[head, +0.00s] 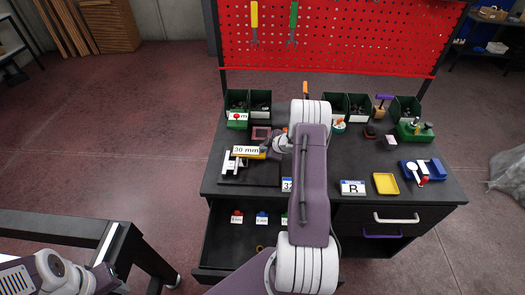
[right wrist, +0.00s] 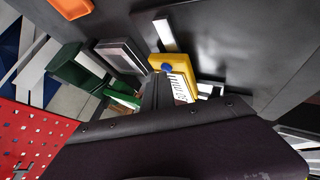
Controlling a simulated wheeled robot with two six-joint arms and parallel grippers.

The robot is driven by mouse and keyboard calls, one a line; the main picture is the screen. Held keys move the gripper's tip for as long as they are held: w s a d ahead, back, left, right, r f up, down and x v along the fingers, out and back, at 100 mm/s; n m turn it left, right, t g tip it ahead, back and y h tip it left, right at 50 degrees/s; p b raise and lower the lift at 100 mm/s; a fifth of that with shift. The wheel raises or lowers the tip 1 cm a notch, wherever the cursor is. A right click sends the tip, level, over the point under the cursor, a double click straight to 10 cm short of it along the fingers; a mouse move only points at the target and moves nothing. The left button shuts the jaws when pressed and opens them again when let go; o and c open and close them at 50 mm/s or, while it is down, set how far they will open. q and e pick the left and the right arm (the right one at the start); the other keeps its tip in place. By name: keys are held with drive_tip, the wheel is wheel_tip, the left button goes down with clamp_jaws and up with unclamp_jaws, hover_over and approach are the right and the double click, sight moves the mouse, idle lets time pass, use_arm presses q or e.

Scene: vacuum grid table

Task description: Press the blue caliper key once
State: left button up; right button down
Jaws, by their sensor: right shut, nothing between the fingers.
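The caliper is on the left part of the tabletop in the head view, with a yellow body (head: 243,155) and a white sign reading "30 mm". Its yellow body also shows in the right wrist view (right wrist: 184,72), with the round blue key (right wrist: 168,68) on its near end. My right gripper (right wrist: 158,80) is shut and empty, its dark fingertips close to the blue key. I cannot tell whether they touch it. In the head view the right gripper (head: 268,150) is beside the yellow body and the blue key cannot be made out.
Green bins (head: 358,104) stand along the back below a red pegboard (head: 340,40). An open drawer (head: 225,243) juts out at the front left.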

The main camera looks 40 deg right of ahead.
sight(264, 153)
drive_tip(key=shift+r+p, duration=0.85)
wheel_tip(264, 153, up, 5)
drive_tip(key=p, duration=0.4)
drive_tip(key=shift+p, duration=0.4)
